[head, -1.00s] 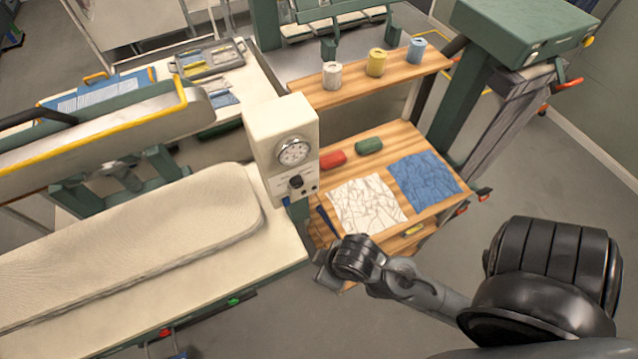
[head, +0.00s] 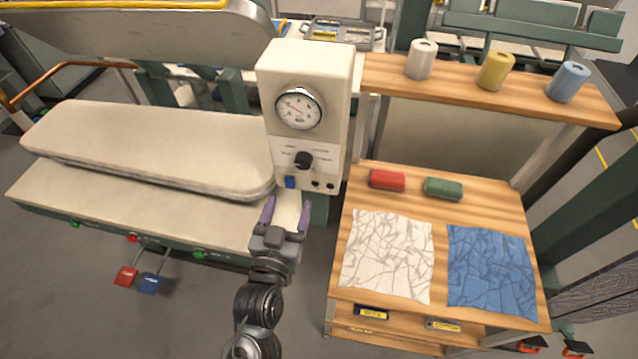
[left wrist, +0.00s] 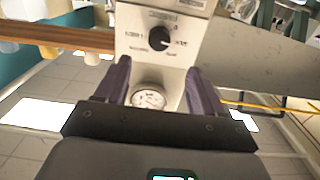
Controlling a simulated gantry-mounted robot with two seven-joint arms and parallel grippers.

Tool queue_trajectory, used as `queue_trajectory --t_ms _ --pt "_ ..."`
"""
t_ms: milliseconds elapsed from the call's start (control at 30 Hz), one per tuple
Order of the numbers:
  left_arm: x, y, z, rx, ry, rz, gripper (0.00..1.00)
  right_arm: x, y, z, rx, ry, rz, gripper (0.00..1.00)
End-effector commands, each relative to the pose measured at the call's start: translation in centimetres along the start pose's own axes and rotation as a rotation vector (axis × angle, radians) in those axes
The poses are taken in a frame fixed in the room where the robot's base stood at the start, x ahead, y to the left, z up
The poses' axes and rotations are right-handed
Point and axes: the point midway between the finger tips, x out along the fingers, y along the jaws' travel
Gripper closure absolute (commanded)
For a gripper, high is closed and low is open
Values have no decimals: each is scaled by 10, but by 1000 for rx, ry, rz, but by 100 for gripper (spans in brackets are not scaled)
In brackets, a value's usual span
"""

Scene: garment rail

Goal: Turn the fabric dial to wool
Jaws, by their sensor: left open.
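The fabric dial (head: 303,160) is a black round knob on the front of a cream control box (head: 308,75), below a round gauge (head: 298,109). It also shows in the left wrist view (left wrist: 159,38), with small printed labels around it that I cannot read surely. My left gripper (head: 287,215) is open and empty, below and in front of the box, its two purple fingers pointing up toward the dial and apart from it. In the left wrist view the open fingers (left wrist: 158,85) stand on either side of the gauge, with the dial beyond them. My right gripper is out of view.
A padded pressing board (head: 150,145) lies left of the box. Right of it, a wooden table (head: 390,245) holds white and blue cloths and red and green rolls. A shelf (head: 450,80) bears three spools. A blue switch (head: 291,182) sits below the dial.

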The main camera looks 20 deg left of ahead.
Motion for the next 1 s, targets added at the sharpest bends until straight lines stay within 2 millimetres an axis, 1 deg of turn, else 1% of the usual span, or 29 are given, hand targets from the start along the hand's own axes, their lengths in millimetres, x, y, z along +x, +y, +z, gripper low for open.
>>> queue_trajectory --t_ms 33,167,267,600,700,833,1000 --pt "2 0 3 -1 5 0 32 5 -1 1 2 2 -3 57" --pt "11 0 1 -1 10 0 32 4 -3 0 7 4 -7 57" --pt "23 0 0 0 9 0 32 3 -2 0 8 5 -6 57" --pt "77 0 0 0 8 0 32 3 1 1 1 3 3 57" --pt "90 0 0 0 8 1 32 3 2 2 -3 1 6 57" --pt "102 0 0 -1 8 1 32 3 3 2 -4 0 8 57" --pt "109 0 1 -2 7 1 32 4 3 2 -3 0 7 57"
